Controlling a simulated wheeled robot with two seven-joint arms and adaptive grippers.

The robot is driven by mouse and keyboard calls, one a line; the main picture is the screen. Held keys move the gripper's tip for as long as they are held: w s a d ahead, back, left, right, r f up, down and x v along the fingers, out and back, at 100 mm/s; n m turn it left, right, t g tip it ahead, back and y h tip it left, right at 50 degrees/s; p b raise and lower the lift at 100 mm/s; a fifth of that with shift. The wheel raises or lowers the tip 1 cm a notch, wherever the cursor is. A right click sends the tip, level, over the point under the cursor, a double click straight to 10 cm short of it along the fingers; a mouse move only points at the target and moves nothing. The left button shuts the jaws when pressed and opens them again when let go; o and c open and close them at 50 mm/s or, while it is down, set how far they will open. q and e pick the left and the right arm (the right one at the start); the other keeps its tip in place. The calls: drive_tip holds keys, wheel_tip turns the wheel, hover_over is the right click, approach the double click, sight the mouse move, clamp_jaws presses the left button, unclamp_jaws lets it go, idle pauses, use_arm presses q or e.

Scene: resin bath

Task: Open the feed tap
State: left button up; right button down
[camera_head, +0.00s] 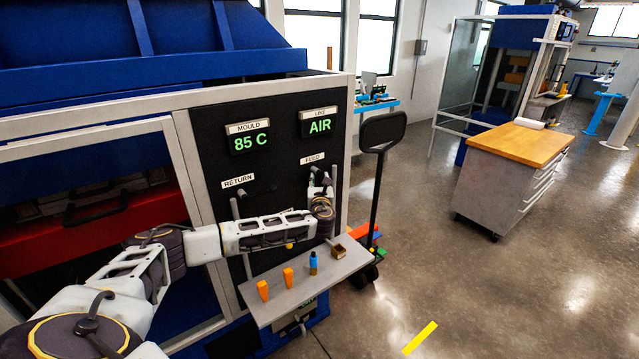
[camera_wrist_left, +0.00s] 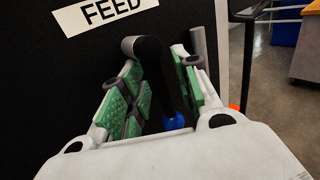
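The feed tap (camera_wrist_left: 150,68) shows in the left wrist view as a dark lever under the FEED label (camera_wrist_left: 103,10). Its lever slants down to a blue tip (camera_wrist_left: 174,122). My left gripper (camera_wrist_left: 158,80) has its green-padded fingers apart, one on each side of the lever. A gap shows beside the lever; I cannot tell whether either pad touches it. In the head view my left gripper (camera_head: 321,184) is at the black panel below the FEED label (camera_head: 313,159) and hides most of the tap. My right gripper is not in view.
The panel shows MOULD 85 C and LINE AIR. The RETURN label (camera_head: 238,181) is left of the feed. A grey shelf (camera_head: 296,297) below my forearm holds orange pieces (camera_head: 288,277), a blue bottle (camera_head: 313,263) and a brown box (camera_head: 338,251). A black pallet-truck handle (camera_head: 383,131) stands right.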

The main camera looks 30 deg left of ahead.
use_arm(q)
drive_tip(key=c, duration=0.6)
clamp_jaws()
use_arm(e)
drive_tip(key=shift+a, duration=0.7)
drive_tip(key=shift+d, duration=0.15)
